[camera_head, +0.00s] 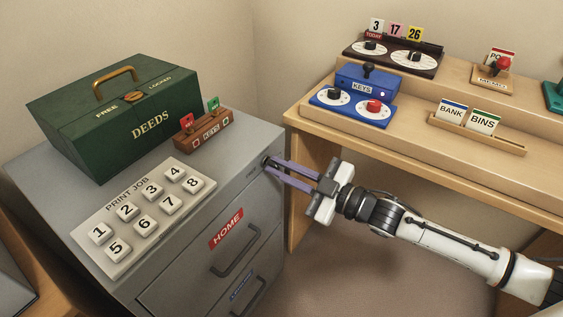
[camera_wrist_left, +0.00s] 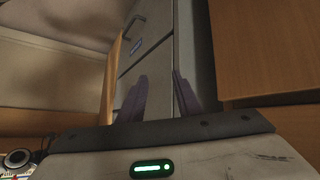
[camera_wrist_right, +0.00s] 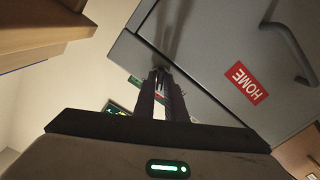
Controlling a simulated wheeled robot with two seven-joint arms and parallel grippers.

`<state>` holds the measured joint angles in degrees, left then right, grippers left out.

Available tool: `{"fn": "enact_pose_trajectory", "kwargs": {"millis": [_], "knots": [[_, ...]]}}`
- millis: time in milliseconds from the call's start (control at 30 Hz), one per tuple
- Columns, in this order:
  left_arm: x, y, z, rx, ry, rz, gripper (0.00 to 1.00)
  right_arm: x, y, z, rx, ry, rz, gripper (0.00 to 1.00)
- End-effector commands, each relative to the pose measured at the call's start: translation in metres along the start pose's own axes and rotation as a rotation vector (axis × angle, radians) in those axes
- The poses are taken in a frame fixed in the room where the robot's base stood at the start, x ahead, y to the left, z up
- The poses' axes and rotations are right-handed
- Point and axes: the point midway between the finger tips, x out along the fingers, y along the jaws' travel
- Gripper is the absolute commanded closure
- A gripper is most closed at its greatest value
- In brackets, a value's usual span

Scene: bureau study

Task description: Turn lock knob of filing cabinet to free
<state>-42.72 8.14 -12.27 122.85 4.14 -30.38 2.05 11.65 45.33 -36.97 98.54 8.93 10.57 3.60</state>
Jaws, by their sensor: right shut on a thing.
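The grey filing cabinet (camera_head: 195,240) stands at the left, with a drawer labelled HOME (camera_head: 226,229) on its front. The small dark lock knob (camera_head: 266,161) sits at the top right corner of that front. My right gripper (camera_head: 272,167) reaches in from the right and is shut on the knob. Its fingers largely hide the knob, so its turn angle cannot be told. In the right wrist view the fingers (camera_wrist_right: 160,76) meet at the cabinet front. My left gripper (camera_wrist_left: 158,82) shows only in its own wrist view, with its fingers apart and nothing between them.
On the cabinet top are a green DEEDS box (camera_head: 125,115), a small brown block with red and green tags (camera_head: 202,135) and a PRINT JOB button panel (camera_head: 118,255). A wooden desk (camera_head: 410,130) with a blue KEYS box (camera_head: 365,85) stands to the right.

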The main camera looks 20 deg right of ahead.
Motion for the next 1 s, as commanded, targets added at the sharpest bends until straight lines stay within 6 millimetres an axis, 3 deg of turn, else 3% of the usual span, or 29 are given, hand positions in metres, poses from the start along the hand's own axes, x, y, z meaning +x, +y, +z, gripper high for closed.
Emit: {"fn": "enact_pose_trajectory", "kwargs": {"millis": [1000], "knots": [[-0.0042, -0.0013, -0.0030, 0.020, -0.023, -0.007, 0.69, -0.0002, -0.0037, 0.0019, -0.903, 0.001, -0.001, 1.00]]}}
